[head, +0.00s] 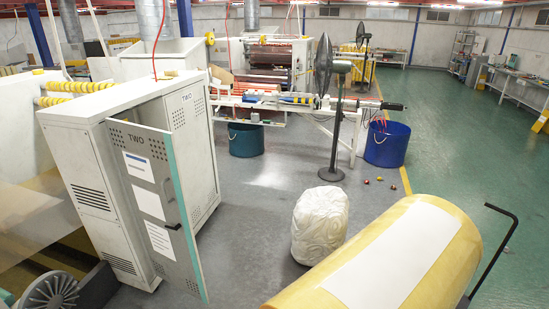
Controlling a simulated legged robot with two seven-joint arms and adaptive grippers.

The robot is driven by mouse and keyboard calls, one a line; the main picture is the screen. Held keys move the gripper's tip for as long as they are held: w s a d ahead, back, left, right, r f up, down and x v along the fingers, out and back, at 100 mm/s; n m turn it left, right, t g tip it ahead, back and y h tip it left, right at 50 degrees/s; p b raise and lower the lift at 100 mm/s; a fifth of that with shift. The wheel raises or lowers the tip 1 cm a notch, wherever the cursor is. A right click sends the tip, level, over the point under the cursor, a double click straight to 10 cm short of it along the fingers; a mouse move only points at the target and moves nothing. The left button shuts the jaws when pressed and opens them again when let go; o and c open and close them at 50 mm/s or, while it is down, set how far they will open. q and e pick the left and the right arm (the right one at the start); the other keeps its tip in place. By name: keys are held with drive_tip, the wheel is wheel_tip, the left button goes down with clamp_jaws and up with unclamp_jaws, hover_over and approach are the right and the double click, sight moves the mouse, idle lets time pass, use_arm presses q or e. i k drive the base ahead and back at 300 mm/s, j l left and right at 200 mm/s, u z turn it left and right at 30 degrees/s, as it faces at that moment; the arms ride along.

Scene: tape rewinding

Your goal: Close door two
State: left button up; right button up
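Door two (150,205) is a grey panel marked "TWO" with white paper sheets on it, in the left part of the head view. It stands open, swung out from a white cabinet (92,195), with its teal free edge toward the right. A small black handle (173,227) sits low on the door near that edge. The cabinet's right face (195,150) also has a "TWO" label and perforated vents. The door hides part of the cabinet behind it. Neither of my grippers is in view.
A large yellow roll (440,225) with a black bent rod (495,255) fills the lower right. A white wrapped bundle (320,225) stands on the grey floor. Blue bins (387,146) and a pedestal fan (334,130) stand farther back. Floor between door and bundle is clear.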

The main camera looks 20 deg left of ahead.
sight(146, 159)
drive_tip(key=j+u, duration=0.1)
drive_tip(key=u, duration=1.35)
